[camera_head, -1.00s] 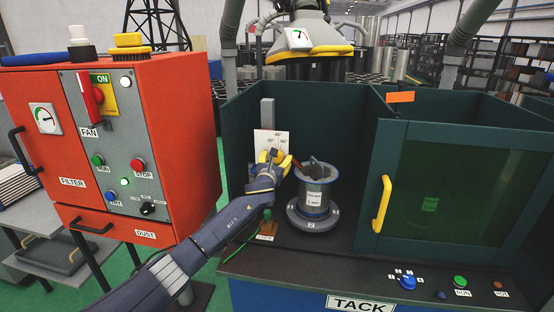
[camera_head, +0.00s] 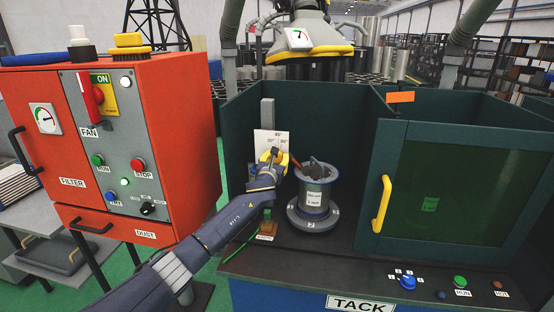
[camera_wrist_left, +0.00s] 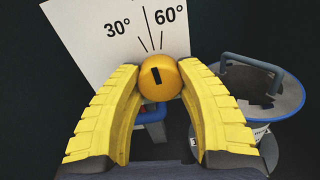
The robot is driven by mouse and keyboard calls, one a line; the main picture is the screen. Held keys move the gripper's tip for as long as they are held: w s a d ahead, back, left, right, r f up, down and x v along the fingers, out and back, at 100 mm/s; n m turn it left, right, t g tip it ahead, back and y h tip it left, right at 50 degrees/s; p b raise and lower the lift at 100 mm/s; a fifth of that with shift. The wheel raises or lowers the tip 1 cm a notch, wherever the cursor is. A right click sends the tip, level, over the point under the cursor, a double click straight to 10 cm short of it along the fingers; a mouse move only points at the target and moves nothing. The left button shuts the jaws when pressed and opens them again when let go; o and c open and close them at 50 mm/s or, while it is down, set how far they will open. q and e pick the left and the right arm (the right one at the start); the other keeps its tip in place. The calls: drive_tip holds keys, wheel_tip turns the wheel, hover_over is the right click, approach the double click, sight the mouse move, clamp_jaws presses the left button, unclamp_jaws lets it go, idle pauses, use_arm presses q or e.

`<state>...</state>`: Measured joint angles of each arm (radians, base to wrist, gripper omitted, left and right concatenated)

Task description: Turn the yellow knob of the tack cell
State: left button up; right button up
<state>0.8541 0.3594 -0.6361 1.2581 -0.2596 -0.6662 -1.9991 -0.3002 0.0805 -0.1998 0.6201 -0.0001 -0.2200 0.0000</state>
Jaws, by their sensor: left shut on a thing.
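The yellow knob (camera_wrist_left: 166,88) is round with a short black mark, and sits in front of a white angle card (camera_wrist_left: 95,35) printed with 30° and 60°. The mark leans slightly to the upper left. My left gripper (camera_wrist_left: 162,74) has its yellow fingers shut on the knob, one on each side. In the head view, my left gripper (camera_head: 271,157) is inside the tack cell in front of the card (camera_head: 266,138) and mostly hides the knob. My right gripper is in neither view.
A flanged cylinder (camera_head: 314,194) stands upright on a round base (camera_head: 312,217) just right of my gripper. The cell's dark walls (camera_head: 238,130) surround them. A door with a yellow handle (camera_head: 382,204) is at right. A red filter cabinet (camera_head: 180,130) stands at left.

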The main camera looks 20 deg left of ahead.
use_arm(q)
clamp_jaws()
drive_tip(key=shift+m, duration=0.3)
drive_tip(key=o, duration=1)
unclamp_jaws()
drive_tip(key=shift+o, duration=0.2)
drive_tip(key=s, duration=1.2)
drive_tip(key=shift+d, duration=0.35)
